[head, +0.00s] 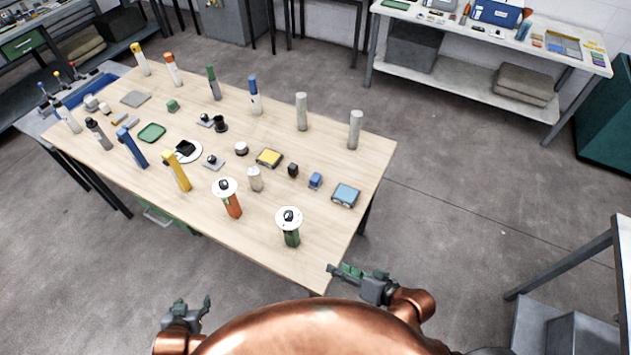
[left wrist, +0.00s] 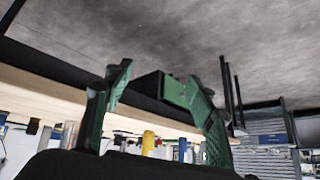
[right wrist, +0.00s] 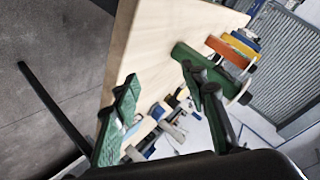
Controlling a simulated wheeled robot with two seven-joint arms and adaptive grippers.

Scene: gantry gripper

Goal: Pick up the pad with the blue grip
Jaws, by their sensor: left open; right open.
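A dark flat pad with a light blue top (head: 345,194) lies near the right edge of the wooden table. A small blue block (head: 315,180) stands just left of it. I cannot tell from the head view which of the two is the pad with the blue grip. My right gripper (head: 352,271) is open and empty beside the table's near right corner, nearer to me than both; its fingers also show in the right wrist view (right wrist: 160,85). My left gripper (head: 192,304) is open and empty, off the table's near side; it also shows in the left wrist view (left wrist: 150,82).
The wooden table (head: 270,245) bears several upright posts. A green post (head: 291,239) and an orange post (head: 233,207), each with a white disc on top, stand near the front edge. A yellow-topped pad (head: 269,158) and a dark block (head: 293,169) lie left of the blue things.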

